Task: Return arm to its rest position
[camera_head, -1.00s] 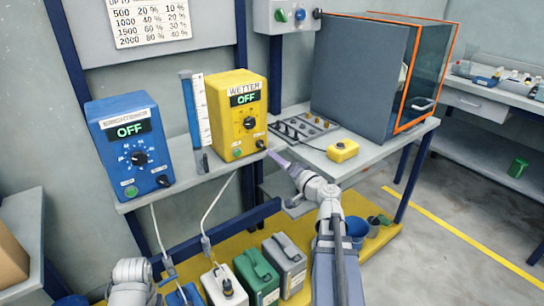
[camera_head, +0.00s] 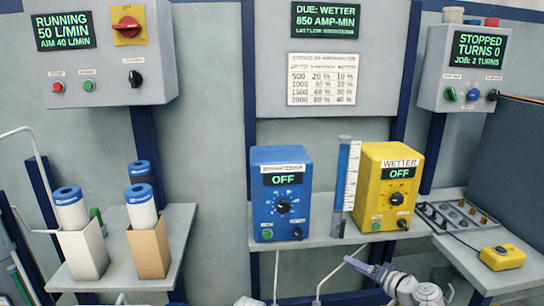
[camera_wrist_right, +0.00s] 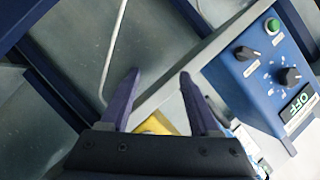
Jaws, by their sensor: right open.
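My right gripper (camera_head: 366,268) is low in the head view, in front of and below the shelf edge under the yellow WETTER box (camera_head: 386,187). In the right wrist view its two purple fingers (camera_wrist_right: 158,102) are spread apart with nothing between them. The blue box (camera_head: 281,195) stands left of the yellow one, and both displays read OFF. The blue box also shows in the right wrist view (camera_wrist_right: 262,85), right of the fingers. My left gripper is not visible; only a small pale arm part shows at the bottom edge of the head view.
A shelf (camera_head: 330,240) carries both boxes and a blue tube with a white scale (camera_head: 347,185). A yellow pendant (camera_head: 502,257) lies on the right bench. Two cartons holding white rolls, one (camera_head: 148,248) beside the other, stand on the left shelf. Wall controllers hang above.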

